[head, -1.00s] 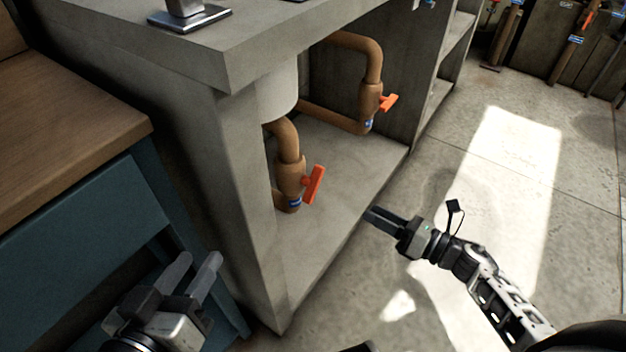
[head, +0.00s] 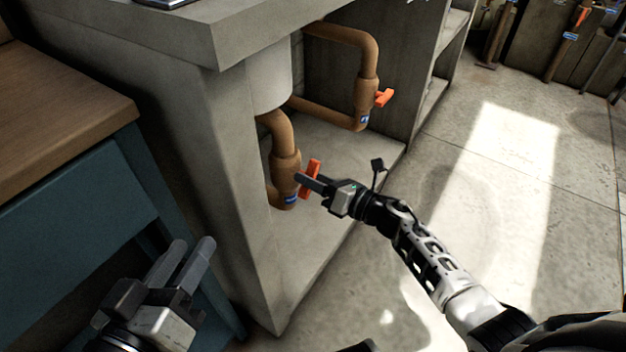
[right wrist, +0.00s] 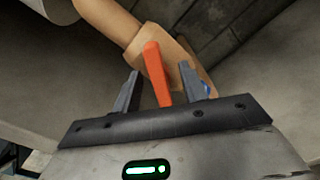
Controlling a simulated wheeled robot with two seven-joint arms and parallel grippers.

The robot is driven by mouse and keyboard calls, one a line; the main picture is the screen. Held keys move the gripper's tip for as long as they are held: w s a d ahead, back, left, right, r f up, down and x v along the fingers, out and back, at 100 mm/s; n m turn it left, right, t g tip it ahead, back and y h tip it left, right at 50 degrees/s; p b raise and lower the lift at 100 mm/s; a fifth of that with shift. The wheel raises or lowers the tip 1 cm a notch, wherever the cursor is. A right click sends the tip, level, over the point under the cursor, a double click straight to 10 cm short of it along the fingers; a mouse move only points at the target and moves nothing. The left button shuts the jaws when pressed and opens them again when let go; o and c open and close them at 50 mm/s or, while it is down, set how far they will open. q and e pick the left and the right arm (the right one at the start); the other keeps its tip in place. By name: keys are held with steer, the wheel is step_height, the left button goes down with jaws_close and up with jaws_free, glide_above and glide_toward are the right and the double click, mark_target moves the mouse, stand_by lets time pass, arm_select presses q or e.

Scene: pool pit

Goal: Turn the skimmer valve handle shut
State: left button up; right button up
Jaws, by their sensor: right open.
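The near valve has an orange handle (head: 313,168) on a brown pipe body (head: 286,172) with a blue label, under the counter. A second orange handle (head: 384,97) is on the pipe further back; I cannot tell from a label which one is the skimmer valve. My right gripper (head: 305,181) is open at the near handle. In the right wrist view the near handle (right wrist: 157,72) stands between the two fingers of my right gripper (right wrist: 157,92), with a gap on each side. My left gripper (head: 192,258) is open and empty in front of the blue cabinet.
The concrete counter (head: 250,45) overhangs the near pipe, and its side panel (head: 245,200) stands left of the valve. A blue cabinet with a wooden top (head: 60,100) is at the left. Floor at the right is clear.

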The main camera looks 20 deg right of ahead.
arm_select(q)
steer(key=shift+r, duration=0.1)
arm_select(e)
jaws_close()
arm_select(q)
steer(key=shift+f, duration=0.2)
steer(key=shift+f, duration=0.1)
arm_select(e)
steer(key=m, duration=0.3)
steer(key=shift+p, duration=0.4)
steer(key=m+p, duration=0.1)
steer(key=m, duration=0.2)
steer(key=shift+m, duration=0.4)
arm_select(q)
steer(key=shift+s+a+f+m+g+y+p, duration=0.1)
steer(key=shift+a+f+m+g+y+p, duration=0.25)
steer(key=shift+f+m+g+y, duration=0.1)
arm_select(e)
steer(key=shift+f+m, duration=0.2)
steer(key=shift+m, duration=1.7)
